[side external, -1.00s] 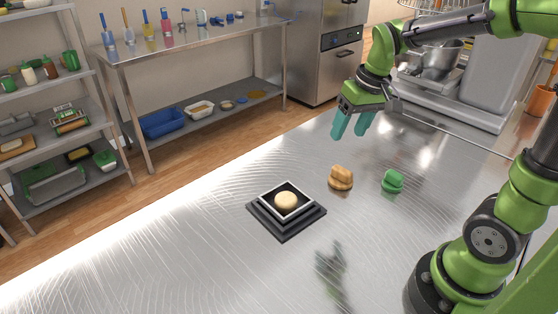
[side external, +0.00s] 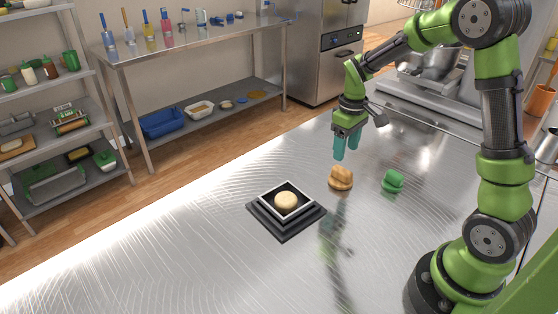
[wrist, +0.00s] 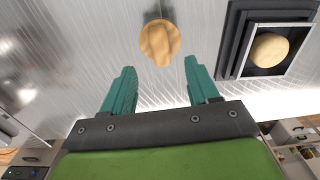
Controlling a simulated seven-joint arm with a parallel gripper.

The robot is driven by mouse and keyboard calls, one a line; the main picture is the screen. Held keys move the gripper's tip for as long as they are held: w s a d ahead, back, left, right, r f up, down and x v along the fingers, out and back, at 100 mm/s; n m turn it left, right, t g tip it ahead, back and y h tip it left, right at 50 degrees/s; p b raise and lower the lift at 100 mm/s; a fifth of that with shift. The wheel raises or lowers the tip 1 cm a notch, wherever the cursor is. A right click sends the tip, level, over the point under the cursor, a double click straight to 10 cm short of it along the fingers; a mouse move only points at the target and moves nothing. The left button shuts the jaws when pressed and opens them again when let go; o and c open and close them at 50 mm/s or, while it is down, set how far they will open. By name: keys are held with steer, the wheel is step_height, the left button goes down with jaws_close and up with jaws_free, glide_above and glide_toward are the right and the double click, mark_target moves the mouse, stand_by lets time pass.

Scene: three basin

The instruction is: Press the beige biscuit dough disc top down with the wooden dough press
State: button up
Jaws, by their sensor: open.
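The beige biscuit dough disc (side external: 286,200) lies in a square black tray with a light rim (side external: 262,212) on the steel table. The disc also shows at the upper right of the wrist view (wrist: 269,50). The wooden dough press (side external: 341,178) stands on the table to the right of the tray. In the wrist view the press (wrist: 160,42) is ahead of my fingertips, roughly between them. My gripper (side external: 346,150) is open and empty, with teal fingers pointing down, above and slightly behind the press. Its spread fingers also show in the wrist view (wrist: 160,80).
A green object (side external: 393,181) of similar shape stands to the right of the press. The table (side external: 150,255) is bare at the front left. A large steel mixer and bowl (side external: 432,65) stand at the back right.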

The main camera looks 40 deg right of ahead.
mark_target(342, 169)
step_height(342, 169, down, 8)
steer(key=shift+f, duration=0.15)
stand_by(0.3)
jaws_close()
stand_by(0.4)
steer(key=shift+r, duration=0.2)
steer(key=shift+r, duration=2.9)
